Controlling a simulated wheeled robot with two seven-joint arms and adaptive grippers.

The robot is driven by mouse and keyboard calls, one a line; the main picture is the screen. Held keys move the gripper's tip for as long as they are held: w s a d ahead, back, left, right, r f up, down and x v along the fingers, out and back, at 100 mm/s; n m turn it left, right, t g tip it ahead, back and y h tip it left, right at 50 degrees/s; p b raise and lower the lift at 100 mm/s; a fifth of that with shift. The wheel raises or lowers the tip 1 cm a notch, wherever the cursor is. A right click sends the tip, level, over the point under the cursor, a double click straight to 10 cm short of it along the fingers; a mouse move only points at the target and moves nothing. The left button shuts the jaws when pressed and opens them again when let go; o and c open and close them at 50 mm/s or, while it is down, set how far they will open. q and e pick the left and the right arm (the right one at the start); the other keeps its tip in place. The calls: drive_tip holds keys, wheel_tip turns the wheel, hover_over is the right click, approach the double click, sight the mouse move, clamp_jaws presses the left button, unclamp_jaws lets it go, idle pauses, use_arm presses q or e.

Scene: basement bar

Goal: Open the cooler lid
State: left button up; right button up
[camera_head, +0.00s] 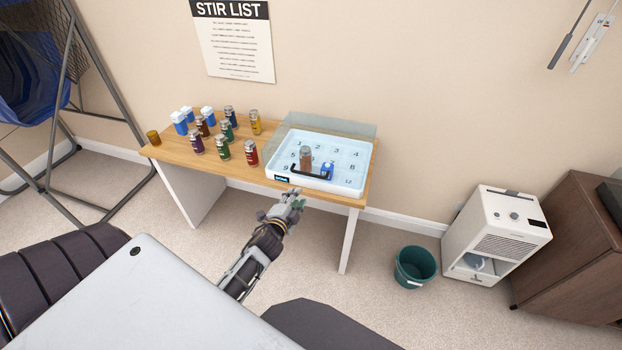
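The cooler is a shallow white box (342,189) with a pale blue numbered floor, at the right end of the wooden table. A clear panel (340,124) stands up along its back edge. A black bar handle (308,175) shows at the front left; I cannot tell whether it is on the lid or whether clear glass covers the box. A brown bottle (305,158) and a blue item (327,169) show within the box. My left gripper (292,198) is just in front of and below the cooler's front left, apparently empty; its finger opening is unclear. My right gripper is out of view.
Several bottles, including a red-labelled one (251,152), crowd the wooden table (173,152) left of the cooler, with an amber cup (153,137). A green bucket (415,266) and a white appliance (495,235) stand on the floor at right.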

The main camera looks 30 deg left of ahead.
sight(308, 175)
use_arm(q)
drive_tip(key=r+m, duration=0.1)
drive_tip(key=m, duration=0.1)
drive_tip(key=r+m, duration=0.1)
drive_tip(key=m, duration=0.1)
drive_tip(key=shift+d, duration=0.15)
drive_tip(key=shift+w, duration=0.1)
idle(0.5)
drive_tip(key=shift+p+x, duration=0.3)
drive_tip(key=shift+x, duration=6.5)
drive_tip(key=shift+r, duration=0.15)
clamp_jaws()
